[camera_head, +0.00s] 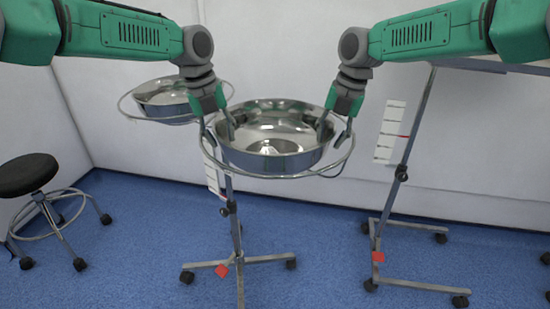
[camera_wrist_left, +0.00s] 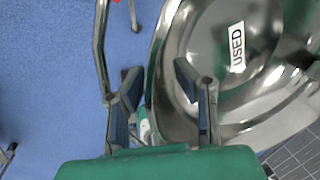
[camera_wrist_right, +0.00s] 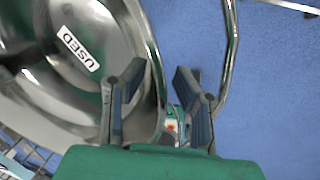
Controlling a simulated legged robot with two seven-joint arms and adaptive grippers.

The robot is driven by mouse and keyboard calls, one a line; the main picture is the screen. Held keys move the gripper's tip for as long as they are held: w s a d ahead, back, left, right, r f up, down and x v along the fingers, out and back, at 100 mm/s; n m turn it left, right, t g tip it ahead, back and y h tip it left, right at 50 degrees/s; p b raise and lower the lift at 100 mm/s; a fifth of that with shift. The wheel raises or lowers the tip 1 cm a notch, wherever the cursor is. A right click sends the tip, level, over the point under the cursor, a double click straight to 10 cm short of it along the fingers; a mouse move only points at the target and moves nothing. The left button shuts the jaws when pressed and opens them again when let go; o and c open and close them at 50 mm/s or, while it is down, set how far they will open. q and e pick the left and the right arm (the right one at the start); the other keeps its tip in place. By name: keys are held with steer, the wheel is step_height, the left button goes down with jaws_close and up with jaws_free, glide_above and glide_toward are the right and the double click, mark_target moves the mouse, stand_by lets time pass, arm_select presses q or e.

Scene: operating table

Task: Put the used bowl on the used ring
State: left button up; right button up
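The used bowl (camera_head: 270,160) is a shiny steel basin at the centre of the head view. Its "USED" label shows in the left wrist view (camera_wrist_left: 237,47) and the right wrist view (camera_wrist_right: 78,50). A metal ring (camera_head: 338,168) on a wheeled stand runs around it, with a gap at the sides. The bowl looks level within the ring; its support underneath is hidden. My left gripper (camera_head: 222,128) is open, its fingers either side of the bowl's left rim. My right gripper (camera_head: 337,130) is open, its fingers either side of the right rim. Neither visibly pinches the rim.
A second steel bowl (camera_head: 165,98) sits in another ring (camera_head: 122,103) at the back left. A black stool (camera_head: 28,175) stands at the far left. A wheeled table frame (camera_head: 400,175) stands at the right. Blue floor is clear in front.

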arm_select(q)
steer(key=shift+d+r, duration=0.15)
steer(key=shift+d, duration=0.25)
steer(key=v, duration=1.1)
steer(key=shift+a+r, duration=0.3)
arm_select(e)
step_height(320, 180, up, 12)
steer(key=d, duration=0.2)
steer(key=shift+s+d+f, duration=0.15)
steer(key=shift+s+d, duration=0.15)
steer(key=shift+s, duration=0.05)
arm_select(q)
steer(key=shift+w, duration=0.1)
steer(key=shift+r, duration=0.1)
